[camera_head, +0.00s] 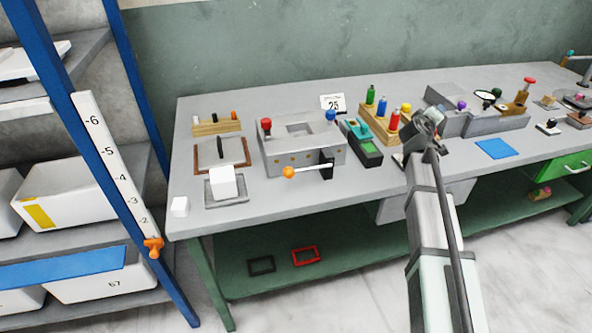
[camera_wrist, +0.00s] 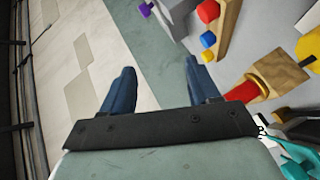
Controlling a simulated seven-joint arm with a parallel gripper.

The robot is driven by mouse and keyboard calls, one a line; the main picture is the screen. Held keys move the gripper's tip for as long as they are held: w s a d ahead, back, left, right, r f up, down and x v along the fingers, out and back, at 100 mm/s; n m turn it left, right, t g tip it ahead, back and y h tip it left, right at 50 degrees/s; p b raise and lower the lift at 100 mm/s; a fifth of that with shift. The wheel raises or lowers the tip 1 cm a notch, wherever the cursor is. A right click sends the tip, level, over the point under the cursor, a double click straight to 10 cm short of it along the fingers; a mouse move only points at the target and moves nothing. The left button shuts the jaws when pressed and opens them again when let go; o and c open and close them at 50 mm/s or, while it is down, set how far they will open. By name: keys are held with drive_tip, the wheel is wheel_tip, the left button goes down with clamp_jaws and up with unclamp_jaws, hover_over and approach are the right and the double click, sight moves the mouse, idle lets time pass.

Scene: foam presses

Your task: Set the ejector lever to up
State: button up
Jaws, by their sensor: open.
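A lever with an orange ball knob (camera_head: 289,171) and a thin pale rod shows in the head view. It juts from a dark slotted block (camera_head: 327,163) on the front of the grey press (camera_head: 300,145). The rod lies nearly level, with its knob toward the left and slightly low. I see no label naming it the ejector lever. My gripper (camera_head: 424,124) is well to the right of the lever, apart from it. In the wrist view my gripper (camera_wrist: 160,85) has its two blue fingers spread, with nothing between them. The lever does not show in the wrist view.
A red knob (camera_head: 266,124) and a blue knob (camera_head: 331,115) stand on the press. Wooden blocks with coloured bottles (camera_head: 383,112) and a green-teal device (camera_head: 360,140) stand between the press and my gripper. A white cube (camera_head: 223,182) sits left. The bench front edge (camera_head: 300,206) is clear.

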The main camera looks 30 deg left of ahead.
drive_tip(key=s+a+m, duration=0.2)
drive_tip(key=s+a, duration=0.5)
drive_tip(key=a, duration=0.3)
drive_tip(key=s+a+r+m+g+h, duration=0.1)
drive_tip(key=s+a+m, duration=0.1)
drive_tip(key=s+a, duration=0.6)
drive_tip(key=s+a+m+h, duration=0.1)
drive_tip(key=s+a+m, duration=0.2)
drive_tip(key=s+a, duration=0.4)
drive_tip(key=shift+s+a+r+g, duration=0.1)
drive_tip(key=shift+s+a, duration=0.05)
drive_tip(key=shift+a, duration=0.9)
drive_tip(key=shift+s+a+r+g, duration=0.1)
drive_tip(key=shift+a, duration=1)
drive_tip(key=shift+s+a+r+g, duration=0.1)
drive_tip(key=shift+s+a, duration=0.05)
drive_tip(key=shift+a, duration=0.9)
drive_tip(key=s+a+m+h, duration=0.1)
drive_tip(key=s+a+m, duration=0.3)
drive_tip(key=s, duration=0.6)
drive_tip(key=m+g+h, duration=0.3)
drive_tip(key=m, duration=0.3)
approach(286, 170)
drive_tip(key=x, duration=1.2)
drive_tip(key=shift+w+f, duration=0.1)
drive_tip(key=shift+w, duration=0.05)
clamp_jaws()
